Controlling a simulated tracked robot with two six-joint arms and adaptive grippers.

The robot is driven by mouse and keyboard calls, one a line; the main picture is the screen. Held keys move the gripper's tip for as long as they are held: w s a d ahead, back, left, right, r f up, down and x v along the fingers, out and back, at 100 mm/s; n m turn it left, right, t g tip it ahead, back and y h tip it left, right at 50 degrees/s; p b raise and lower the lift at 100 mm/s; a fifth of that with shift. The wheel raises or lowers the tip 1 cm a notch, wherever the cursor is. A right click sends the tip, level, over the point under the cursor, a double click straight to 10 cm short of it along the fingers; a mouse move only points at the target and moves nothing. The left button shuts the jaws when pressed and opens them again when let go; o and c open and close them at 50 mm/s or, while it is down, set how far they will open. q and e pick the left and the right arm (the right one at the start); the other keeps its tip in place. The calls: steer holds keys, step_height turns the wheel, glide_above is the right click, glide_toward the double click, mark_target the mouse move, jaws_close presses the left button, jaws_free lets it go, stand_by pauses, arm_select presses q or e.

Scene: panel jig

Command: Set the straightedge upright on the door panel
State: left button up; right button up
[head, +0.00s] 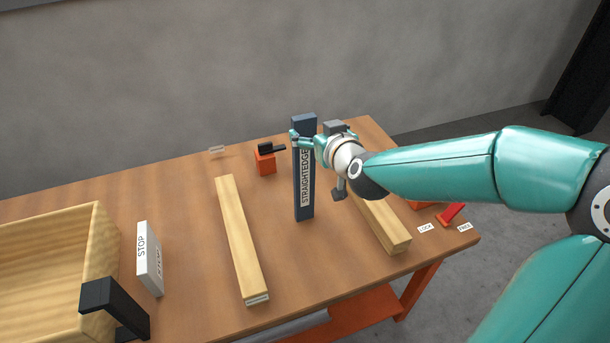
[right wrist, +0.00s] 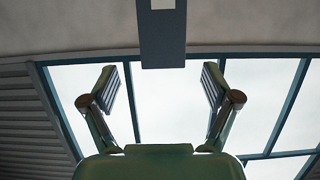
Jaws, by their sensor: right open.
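The straightedge (head: 304,205) is a tall dark blue bar with a white label, standing upright on the table between two wooden rails. Its end also shows at the top middle of the right wrist view (right wrist: 162,40). My right gripper (head: 298,138) is open at the upper part of the straightedge. In the right wrist view its two fingers (right wrist: 159,75) stand apart to the left and right of the bar, with a gap on each side. I cannot make out a door panel for certain. My left gripper is not in view.
Wooden rails lie left (head: 240,240) and right (head: 393,233) of the straightedge. A white STOP block (head: 149,258) and a wooden box (head: 98,255) are at left. An orange block with a black clamp (head: 265,163) stands behind. A red lever (head: 451,214) is near the right edge.

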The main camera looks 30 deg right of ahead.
mark_target(306, 123)
steer(key=shift+r+p+x, duration=0.2)
steer(key=shift+p+x, duration=0.65)
steer(key=shift+x, duration=2.25)
steer(key=shift+w+a, duration=0.1)
steer(key=shift+c, duration=0.3)
steer(key=c, duration=1.6)
steer(key=shift+r, duration=0.15)
jaws_close()
